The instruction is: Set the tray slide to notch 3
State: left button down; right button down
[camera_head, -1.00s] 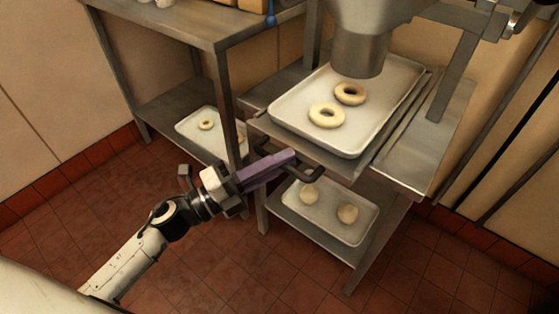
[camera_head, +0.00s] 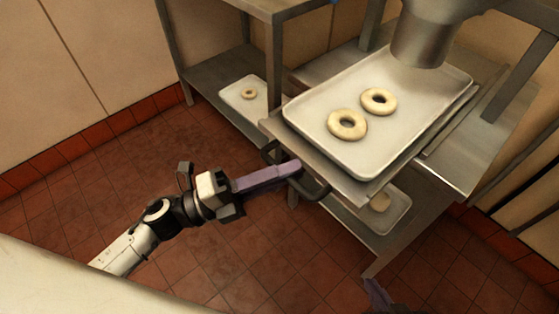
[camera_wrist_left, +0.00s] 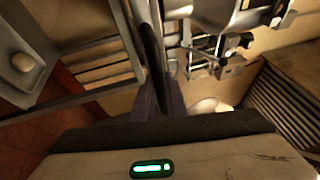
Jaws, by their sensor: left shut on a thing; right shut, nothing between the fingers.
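The tray slide (camera_head: 364,188) is a flat metal shelf on the steel stand, with a dark bar handle (camera_head: 318,194) at its front. It sticks out past the stand's front. A pale tray (camera_head: 409,141) with two dough rings lies on it. My left gripper (camera_head: 292,172) has purple fingers and is shut on the handle; the handle bar also runs between its fingers in the left wrist view (camera_wrist_left: 160,98). My right gripper (camera_head: 378,296) shows only as purple fingertips at the bottom edge, shut and empty. I cannot make out notch marks.
A metal nozzle (camera_head: 420,40) hangs over the tray's far end. A lower tray (camera_head: 396,214) with dough sits under the slide, partly hidden. A steel table (camera_head: 215,85) with another tray (camera_head: 236,93) on its shelf stands at left. The tiled floor in front is clear.

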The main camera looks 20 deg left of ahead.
jog(key=shift+s+f, duration=0.1)
pick_arm(q)
jog(key=c, duration=1.8)
grip_release()
jog(key=shift+o, duration=0.2)
pick_arm(e)
jog(key=shift+s+f, duration=0.2)
jog(key=shift+s, duration=0.25)
pick_arm(q)
jog(key=v, duration=1)
jog(key=shift+a+b, duration=0.15)
jog(key=shift+b, duration=0.3)
pick_arm(e)
jog(key=shift+w+f, duration=0.15)
jog(key=shift+w, duration=0.15)
pick_arm(q)
jog(key=shift+s, duration=0.1)
